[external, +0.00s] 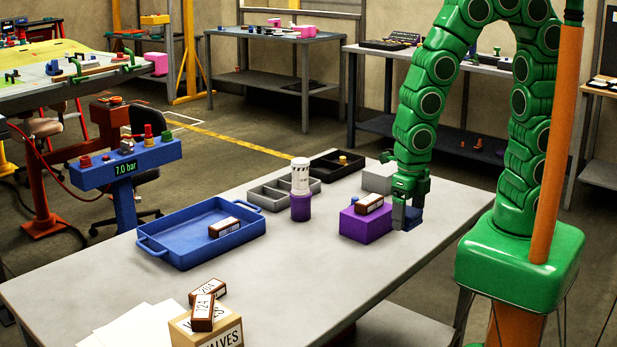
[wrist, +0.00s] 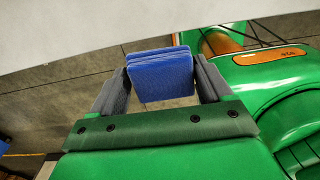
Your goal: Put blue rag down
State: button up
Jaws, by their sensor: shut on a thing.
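The blue rag (wrist: 160,75) is a folded blue block of cloth, held between the two grey fingers of my gripper (wrist: 165,82) in the wrist view. In the external view my gripper (external: 407,216) points down at the table's right side, and the blue rag (external: 413,218) shows dark blue at its fingers, partly hidden by them. The rag is at or just above the grey table (external: 330,265); I cannot tell if it touches. A purple box (external: 365,226) stands just left of my gripper.
A brown labelled block (external: 369,204) lies on the purple box. A grey box (external: 378,178) stands behind. A blue tray (external: 185,247), a white-and-purple cylinder (external: 300,190) and divided bins (external: 268,195) are further left. The front right tabletop is clear.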

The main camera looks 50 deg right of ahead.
jog(key=w+a, duration=1)
jog(key=w, duration=0.1)
send_over(286, 275)
jog(key=f, duration=0.8)
jog(key=shift+s+d+f, duration=0.2)
jog(key=shift+s+d, duration=0.05)
jog(key=shift+d, duration=0.15)
jog(key=shift+w+a+f, duration=0.15)
jog(key=shift+w+f, duration=0.05)
jog(key=shift+f, duration=0.25)
jog(key=shift+w+a+f, duration=0.15)
jog(key=shift+f, duration=1.5)
jog(key=shift+f, duration=0.15)
jog(key=o, duration=1)
jog(key=shift+c, duration=0.2)
